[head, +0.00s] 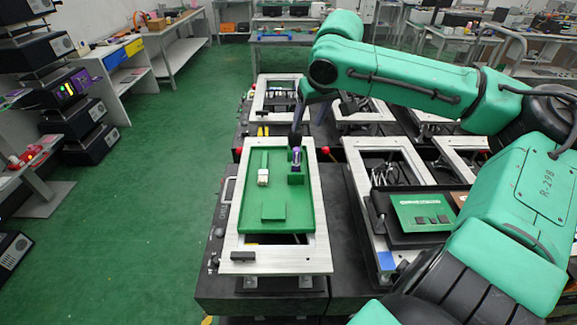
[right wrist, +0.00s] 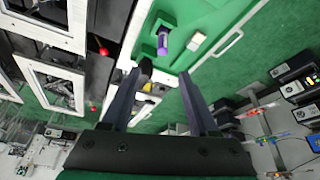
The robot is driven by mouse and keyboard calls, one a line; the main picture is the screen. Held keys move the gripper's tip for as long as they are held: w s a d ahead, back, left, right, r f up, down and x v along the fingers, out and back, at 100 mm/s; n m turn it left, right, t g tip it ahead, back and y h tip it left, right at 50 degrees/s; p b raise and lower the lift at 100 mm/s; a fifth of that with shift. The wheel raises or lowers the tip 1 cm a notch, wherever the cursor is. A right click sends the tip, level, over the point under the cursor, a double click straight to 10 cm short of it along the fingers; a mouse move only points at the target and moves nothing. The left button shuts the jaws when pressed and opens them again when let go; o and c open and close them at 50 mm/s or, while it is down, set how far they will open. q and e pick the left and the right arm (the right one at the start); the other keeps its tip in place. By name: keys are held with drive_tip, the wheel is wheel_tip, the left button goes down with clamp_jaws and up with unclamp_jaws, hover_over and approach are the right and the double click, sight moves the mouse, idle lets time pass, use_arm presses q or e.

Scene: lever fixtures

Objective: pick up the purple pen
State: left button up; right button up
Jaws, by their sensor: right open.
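The purple pen (head: 296,156) stands in a small green holder in the green tray (head: 275,218) in the head view. In the right wrist view the purple pen (right wrist: 163,42) shows beyond the fingertips, roughly in line with the gap between them. My right gripper (head: 307,133) is open and empty, just above and behind the pen in the head view. Its two dark fingers also show spread apart in the right wrist view (right wrist: 160,77). I see no contact with the pen. My left gripper is in neither view.
A white block-like object (head: 263,177) sits on the tray left of the pen. A metal frame (head: 235,205) surrounds the tray. More metal-framed fixtures stand behind and to the right. A green circuit board (head: 422,212) lies at the right. Green floor is clear at the left.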

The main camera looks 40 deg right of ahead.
drive_tip(key=p, duration=0.2)
approach(297, 150)
wheel_tip(297, 150, down, 2)
drive_tip(key=x, duration=0.6)
drive_tip(key=p+x, duration=0.1)
drive_tip(key=x, duration=0.2)
drive_tip(key=shift+w+d, duration=0.2)
drive_tip(key=shift+w, duration=0.15)
drive_tip(key=shift+w+f, duration=0.2)
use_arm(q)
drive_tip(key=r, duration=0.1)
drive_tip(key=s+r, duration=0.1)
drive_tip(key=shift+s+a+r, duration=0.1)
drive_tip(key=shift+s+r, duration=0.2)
use_arm(e)
drive_tip(key=shift+s, duration=0.1)
clamp_jaws()
